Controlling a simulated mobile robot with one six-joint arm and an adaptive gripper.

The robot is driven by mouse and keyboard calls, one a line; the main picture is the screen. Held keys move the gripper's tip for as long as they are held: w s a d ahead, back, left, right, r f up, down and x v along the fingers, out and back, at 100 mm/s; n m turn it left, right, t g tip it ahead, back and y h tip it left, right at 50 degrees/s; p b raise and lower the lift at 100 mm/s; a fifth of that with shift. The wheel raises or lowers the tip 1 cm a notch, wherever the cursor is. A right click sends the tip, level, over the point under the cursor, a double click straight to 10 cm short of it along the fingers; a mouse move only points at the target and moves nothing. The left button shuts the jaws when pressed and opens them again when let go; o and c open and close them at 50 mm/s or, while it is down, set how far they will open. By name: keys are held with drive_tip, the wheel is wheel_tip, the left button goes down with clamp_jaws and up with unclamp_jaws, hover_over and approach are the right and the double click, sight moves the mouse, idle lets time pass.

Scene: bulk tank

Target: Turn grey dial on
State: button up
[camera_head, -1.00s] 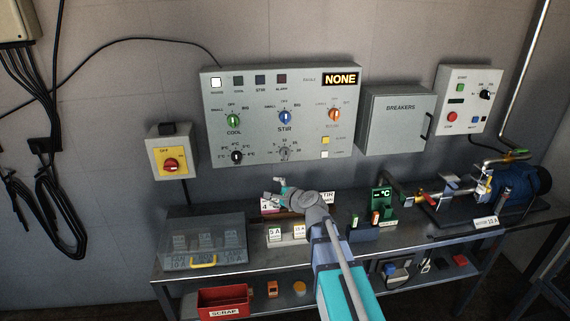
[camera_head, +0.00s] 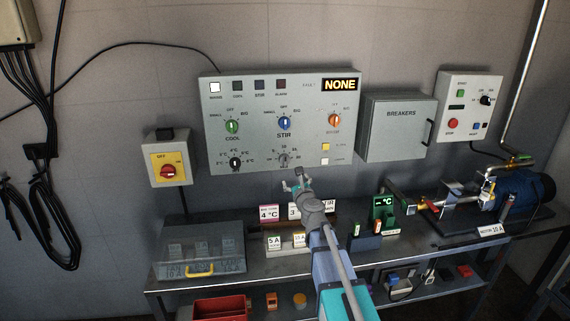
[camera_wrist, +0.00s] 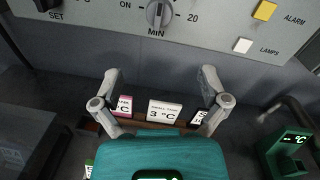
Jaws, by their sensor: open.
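The grey dial (camera_head: 284,160) is the lower middle knob on the grey control panel (camera_head: 215,110), below the blue STIR dial. In the wrist view the grey dial (camera_wrist: 158,14) is at the top edge, partly cut off, with MIN printed below it, ON to its left and 20 to its right. My gripper (camera_head: 297,183) is just below the panel's lower edge, under the grey dial and slightly right of it in the head view. In the wrist view my gripper (camera_wrist: 160,74) is open and empty, its fingers spread apart below the dial.
Other knobs on the panel are the black dial (camera_head: 235,162), green COOL dial (camera_head: 232,127), blue STIR dial (camera_head: 285,123) and orange dial (camera_head: 334,120). Small sign cards (camera_wrist: 165,112) stand on the bench below. The breaker box (camera_head: 398,125) is to the right.

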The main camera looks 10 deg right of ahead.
sight(286, 162)
drive_tip(key=shift+w, duration=0.1)
drive_tip(key=w, duration=0.9)
drive_tip(key=w+a, duration=0.1)
drive_tip(key=w, duration=0.3)
drive_tip(key=shift+w, duration=0.25)
drive_tip(key=shift+c, duration=0.2)
drive_tip(key=c, duration=1.1)
